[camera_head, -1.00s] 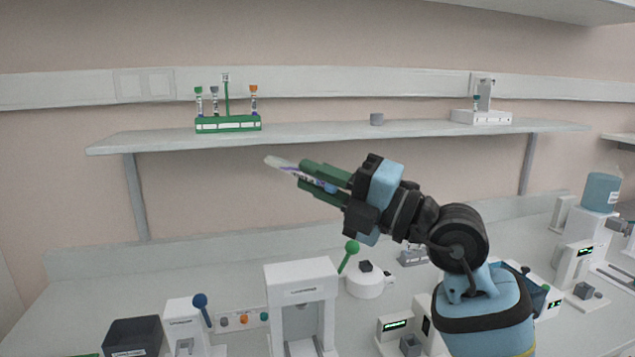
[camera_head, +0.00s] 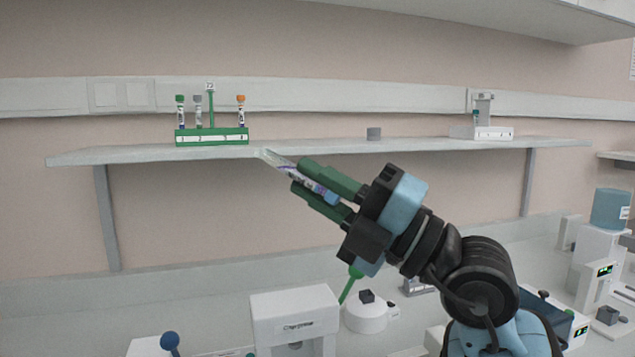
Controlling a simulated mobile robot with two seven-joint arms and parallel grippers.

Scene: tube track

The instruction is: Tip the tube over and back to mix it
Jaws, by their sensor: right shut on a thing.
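My right gripper (camera_head: 325,188) is shut on a tube (camera_head: 282,167) with a clear end and a label with purple and blue marks. The tube is tilted, its clear end pointing up and to the left, in front of the shelf's front edge. Its other end lies between the green fingers and is partly hidden. My left gripper is not in view.
A green rack (camera_head: 212,137) with several capped tubes stands on the left of the shelf (camera_head: 330,148). A small grey cup (camera_head: 374,134) and a white device (camera_head: 482,132) stand further right. Below, a white machine (camera_head: 296,318) and a round white device (camera_head: 366,314) stand on the bench.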

